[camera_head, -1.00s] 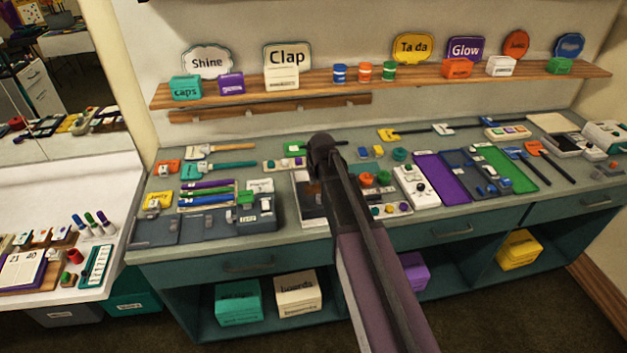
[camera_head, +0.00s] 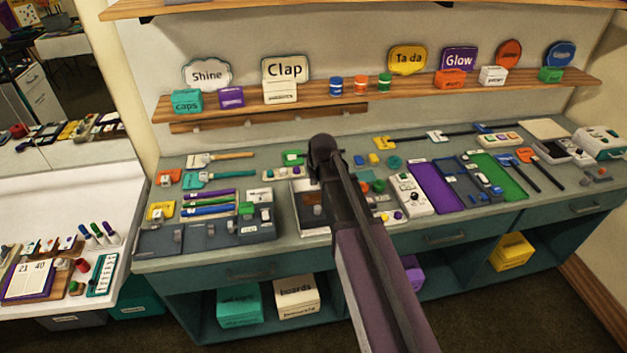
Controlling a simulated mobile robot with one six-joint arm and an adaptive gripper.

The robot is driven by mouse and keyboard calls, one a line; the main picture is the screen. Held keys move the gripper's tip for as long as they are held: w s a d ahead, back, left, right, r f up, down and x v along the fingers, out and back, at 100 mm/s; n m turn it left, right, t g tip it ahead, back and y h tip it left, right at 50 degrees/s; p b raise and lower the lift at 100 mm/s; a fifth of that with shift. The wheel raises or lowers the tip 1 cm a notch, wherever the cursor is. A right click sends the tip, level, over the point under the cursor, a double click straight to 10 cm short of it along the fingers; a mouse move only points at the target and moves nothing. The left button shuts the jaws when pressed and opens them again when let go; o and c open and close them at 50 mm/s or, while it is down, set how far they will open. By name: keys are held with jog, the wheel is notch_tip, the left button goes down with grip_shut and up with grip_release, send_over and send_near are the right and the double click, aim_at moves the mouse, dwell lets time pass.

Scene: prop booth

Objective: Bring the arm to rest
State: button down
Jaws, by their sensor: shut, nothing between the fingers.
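My arm (camera_head: 362,230) reaches up from the bottom edge over the middle of the counter and ends in view at a dark rounded joint (camera_head: 323,150). No gripper fingers show, so whether they are open or shut is not visible. The arm covers part of a tray (camera_head: 300,217) and some small parts on the counter behind it. I cannot tell the arm's height above the counter (camera_head: 262,172).
The counter is crowded with tools, cases and coloured mats, including a purple mat (camera_head: 437,187). A wooden shelf (camera_head: 415,89) with small boxes and signs runs along the wall. Boxes such as a yellow one (camera_head: 512,252) stand below. A white table (camera_head: 40,215) is at left.

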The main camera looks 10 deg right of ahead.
dwell(0.4)
jog(key=s+f+m+g+b, duration=0.1)
jog(key=s+f+g+b, duration=0.1)
jog(key=s, duration=0.8)
jog(key=s+d+f+g+b, duration=0.1)
jog(key=s+f+g+b, duration=0.1)
jog(key=s, duration=0.9)
jog(key=shift+s+f+m+h+b, duration=0.15)
jog(key=shift+f+m+h+b, duration=0.2)
jog(key=shift+f, duration=0.45)
